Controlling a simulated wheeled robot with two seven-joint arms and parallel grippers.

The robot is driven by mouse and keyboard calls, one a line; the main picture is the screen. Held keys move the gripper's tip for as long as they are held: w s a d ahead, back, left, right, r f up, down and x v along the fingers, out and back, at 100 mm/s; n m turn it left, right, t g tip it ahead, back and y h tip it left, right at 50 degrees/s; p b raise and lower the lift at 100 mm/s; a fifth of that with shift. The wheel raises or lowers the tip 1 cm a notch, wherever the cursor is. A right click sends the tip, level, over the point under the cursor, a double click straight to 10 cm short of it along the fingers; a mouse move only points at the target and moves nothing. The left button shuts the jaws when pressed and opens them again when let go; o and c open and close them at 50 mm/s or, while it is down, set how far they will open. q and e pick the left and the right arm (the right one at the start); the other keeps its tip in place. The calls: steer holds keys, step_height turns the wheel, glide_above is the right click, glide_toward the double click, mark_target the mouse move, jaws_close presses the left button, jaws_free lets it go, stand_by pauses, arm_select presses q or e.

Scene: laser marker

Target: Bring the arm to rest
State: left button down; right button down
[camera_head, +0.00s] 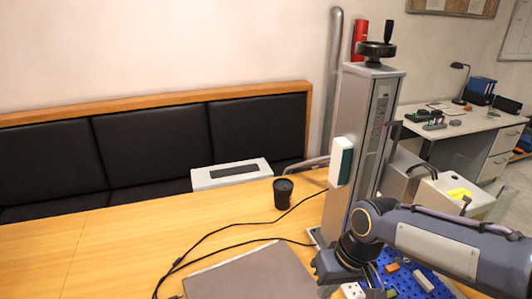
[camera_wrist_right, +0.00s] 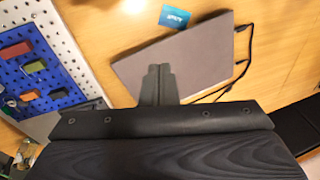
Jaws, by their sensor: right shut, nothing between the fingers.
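My right arm comes in from the right in the head view, and its dark gripper (camera_head: 328,266) is low beside the foot of the laser marker column (camera_head: 357,150). In the right wrist view the two fingers (camera_wrist_right: 159,70) are pressed together with nothing between them. Beyond the fingertips lies a flat grey-brown panel (camera_wrist_right: 180,55) on the wooden table; it also shows in the head view (camera_head: 250,275). The fingers look apart from the panel, though their height is hard to tell. My left gripper is in neither view.
A blue perforated board (camera_wrist_right: 35,70) with several small coloured blocks lies left of the fingers in the wrist view. A blue card (camera_wrist_right: 174,16) lies at the panel's edge. A black cup (camera_head: 283,193) and black cables stand and run on the table. The table's left side is clear.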

steer(key=s+d+m+t, duration=0.2)
steer(key=s+d, duration=0.2)
steer(key=s, duration=0.2)
steer(key=s+d+r+m+t, duration=0.1)
steer(key=s+d+m+t, duration=0.1)
steer(key=s, duration=0.5)
steer(key=shift+s+d+t+y, duration=0.15)
steer(key=shift+d+t+y, duration=0.3)
steer(key=shift+d, duration=0.55)
steer(key=shift+r, duration=0.1)
